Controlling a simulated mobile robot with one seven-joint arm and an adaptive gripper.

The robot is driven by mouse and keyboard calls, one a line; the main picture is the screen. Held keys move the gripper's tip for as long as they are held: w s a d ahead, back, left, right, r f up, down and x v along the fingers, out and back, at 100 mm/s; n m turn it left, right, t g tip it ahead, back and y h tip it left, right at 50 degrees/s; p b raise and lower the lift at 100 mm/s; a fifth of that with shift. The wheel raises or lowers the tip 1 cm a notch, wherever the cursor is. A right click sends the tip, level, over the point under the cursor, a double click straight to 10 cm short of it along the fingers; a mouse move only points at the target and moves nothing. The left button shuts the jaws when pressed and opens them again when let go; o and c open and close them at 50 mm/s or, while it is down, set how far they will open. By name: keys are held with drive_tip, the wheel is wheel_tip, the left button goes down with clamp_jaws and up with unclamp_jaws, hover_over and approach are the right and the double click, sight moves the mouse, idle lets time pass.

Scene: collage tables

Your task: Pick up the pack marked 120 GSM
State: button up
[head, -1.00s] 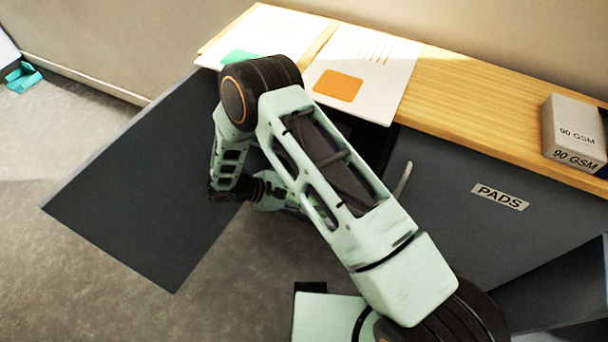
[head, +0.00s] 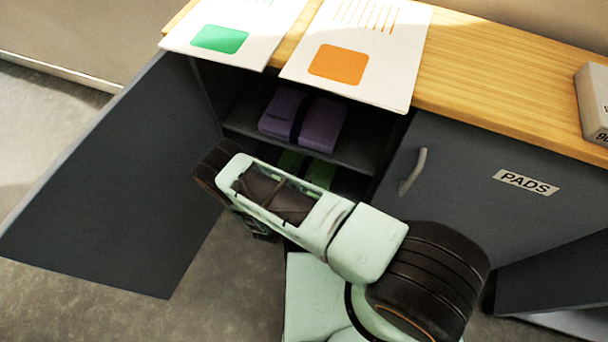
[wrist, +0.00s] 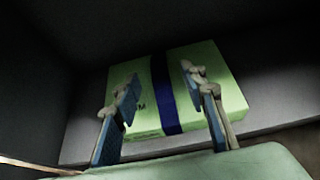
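A light green pack with a dark blue band (wrist: 205,87) lies in a dark compartment in the wrist view. My gripper (wrist: 160,85) is open, one finger on each side of the band, in front of the pack. I cannot tell whether the fingers touch it. In the head view a green pack (head: 320,173) shows on the lower level of the open cabinet, partly behind my arm. My gripper is hidden there.
A purple pack with a dark band (head: 322,125) lies on the shelf (head: 355,152) above. The open cabinet door (head: 110,180) stands at left. A closed door marked PADS (head: 525,183) is at right. Sheets (head: 365,80) overhang the wooden top, with a grey box (head: 592,100) at right.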

sight(304, 167)
drive_tip(key=b+x, duration=0.1)
drive_tip(key=x, duration=0.2)
drive_tip(key=b+x, duration=0.2)
drive_tip(key=x, duration=0.1)
drive_tip(key=shift+w+a+f, duration=0.15)
drive_tip(key=shift+f, duration=0.45)
drive_tip(key=shift+r, duration=0.1)
drive_tip(key=shift+c, duration=0.6)
clamp_jaws()
drive_tip(key=shift+w+r, duration=0.15)
